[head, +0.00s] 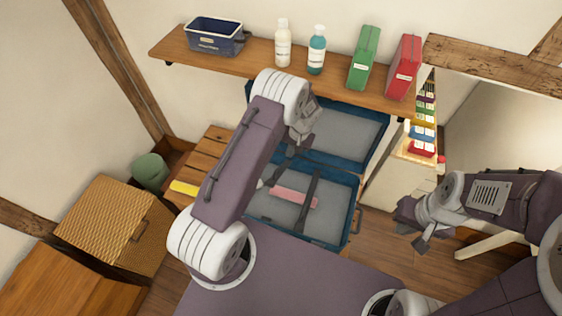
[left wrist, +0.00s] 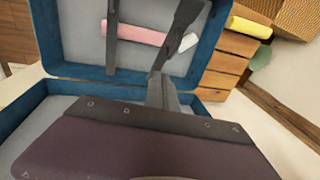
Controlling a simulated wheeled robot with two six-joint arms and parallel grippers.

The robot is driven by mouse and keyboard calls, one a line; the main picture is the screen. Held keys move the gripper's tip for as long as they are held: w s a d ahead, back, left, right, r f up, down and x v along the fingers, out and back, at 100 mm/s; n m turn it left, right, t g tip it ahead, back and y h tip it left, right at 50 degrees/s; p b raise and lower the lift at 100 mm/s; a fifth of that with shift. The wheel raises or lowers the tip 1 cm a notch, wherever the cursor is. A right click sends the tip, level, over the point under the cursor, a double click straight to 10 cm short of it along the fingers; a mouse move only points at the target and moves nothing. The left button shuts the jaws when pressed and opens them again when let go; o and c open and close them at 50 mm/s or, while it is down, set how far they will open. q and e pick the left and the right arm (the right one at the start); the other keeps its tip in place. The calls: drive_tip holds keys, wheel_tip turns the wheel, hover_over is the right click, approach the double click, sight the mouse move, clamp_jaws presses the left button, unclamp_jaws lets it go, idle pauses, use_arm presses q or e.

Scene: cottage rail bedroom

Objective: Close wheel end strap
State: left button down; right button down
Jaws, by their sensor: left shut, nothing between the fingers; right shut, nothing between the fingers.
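A blue suitcase (head: 352,222) lies open on a wooden slatted bench, its lid (head: 352,137) raised behind it. One dark strap (head: 308,203) runs across the base, over a pink roll; it also shows in the left wrist view (left wrist: 112,35). A second dark strap (left wrist: 183,30) lies nearer my left gripper (head: 281,172). No wheels show, so I cannot tell which strap is at the wheel end. My left gripper is shut and empty, its tips (left wrist: 158,76) at the second strap's end; contact is unclear. My right gripper (head: 421,243) is shut and empty, right of the suitcase.
The pink roll (head: 294,196) and a small white item (left wrist: 188,42) lie in the base. A yellow roll (head: 184,188) is on the bench (head: 212,149). A shelf (head: 262,69) with bottles and boxes hangs above the lid. A wicker basket (head: 115,225) stands at left.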

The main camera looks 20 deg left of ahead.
sight(279, 168)
use_arm(q)
drive_tip(key=a+f, duration=0.1)
drive_tip(key=f, duration=0.1)
drive_tip(key=s+a+f+p, duration=0.1)
drive_tip(key=f, duration=0.1)
drive_tip(key=s+a+f+p, duration=0.1)
drive_tip(key=f, duration=0.1)
drive_tip(key=shift+f, duration=0.4)
use_arm(e)
wheel_tip(279, 168, up, 2)
drive_tip(key=shift+r, duration=0.2)
use_arm(q)
drive_tip(key=shift+f, duration=0.1)
use_arm(e)
drive_tip(key=shift+f, duration=0.1)
